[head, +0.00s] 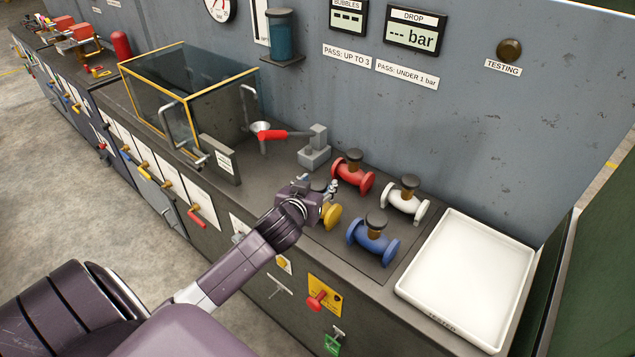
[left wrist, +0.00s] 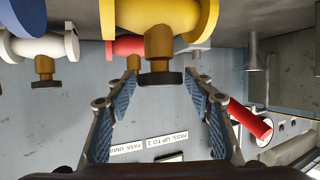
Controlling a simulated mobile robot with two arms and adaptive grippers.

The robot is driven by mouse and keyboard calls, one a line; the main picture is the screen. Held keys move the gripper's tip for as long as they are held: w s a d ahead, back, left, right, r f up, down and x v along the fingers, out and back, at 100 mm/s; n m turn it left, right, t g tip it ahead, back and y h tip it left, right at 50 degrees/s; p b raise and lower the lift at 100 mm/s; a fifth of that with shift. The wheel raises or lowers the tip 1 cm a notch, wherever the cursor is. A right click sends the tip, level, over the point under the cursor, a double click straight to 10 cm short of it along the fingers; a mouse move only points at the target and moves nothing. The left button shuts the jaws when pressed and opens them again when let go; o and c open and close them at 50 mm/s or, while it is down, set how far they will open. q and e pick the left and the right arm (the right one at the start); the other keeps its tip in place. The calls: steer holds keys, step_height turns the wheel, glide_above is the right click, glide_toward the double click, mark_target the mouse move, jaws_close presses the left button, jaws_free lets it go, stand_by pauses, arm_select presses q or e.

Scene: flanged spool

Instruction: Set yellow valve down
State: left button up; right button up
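The yellow valve (head: 329,216) sits on the dark mat among the other valves, partly hidden behind my left gripper (head: 329,188) in the head view. In the left wrist view, which is upside down, the yellow valve (left wrist: 160,17) is at top centre, with its brass stem and dark cap pointing down the picture. My left gripper (left wrist: 160,85) has its blue-padded fingers spread to either side of the cap. Gaps show between the pads and the cap, and nothing is clasped. My right gripper is in neither view.
A red valve (head: 353,177), a white valve (head: 404,202) and a blue valve (head: 372,243) stand close around it. A white tray (head: 468,278), empty, lies to the right.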

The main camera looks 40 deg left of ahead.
arm_select(q)
steer(key=shift+o, duration=0.2)
steer(key=b+v, duration=0.1)
steer(key=v, duration=1.1)
steer(key=shift+b, duration=0.3)
